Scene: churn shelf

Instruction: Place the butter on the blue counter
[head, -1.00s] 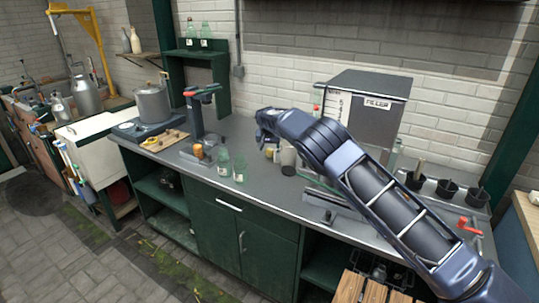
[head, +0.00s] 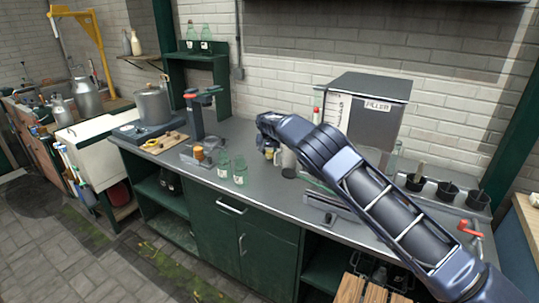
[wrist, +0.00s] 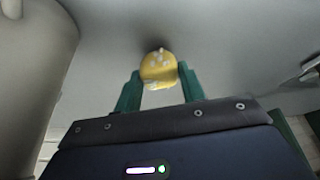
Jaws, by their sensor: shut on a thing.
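The butter (wrist: 158,70) is a rounded yellow lump with pale patches. In the wrist view it sits between the green fingertips of my gripper (wrist: 159,82), which is shut on it. A grey surface lies beyond it, with a dark shadow close by; I cannot tell whether the butter touches that surface. In the head view my arm reaches over the grey worktop (head: 262,200), and the forearm hides most of the gripper. A counter with bluish sides (head: 517,245) and a pale wooden top shows partly at the right edge.
A metal cylinder is close at the left in the wrist view (wrist: 30,70). The filler box (head: 375,110) stands behind my arm, and black pots (head: 447,189) stand to the right.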

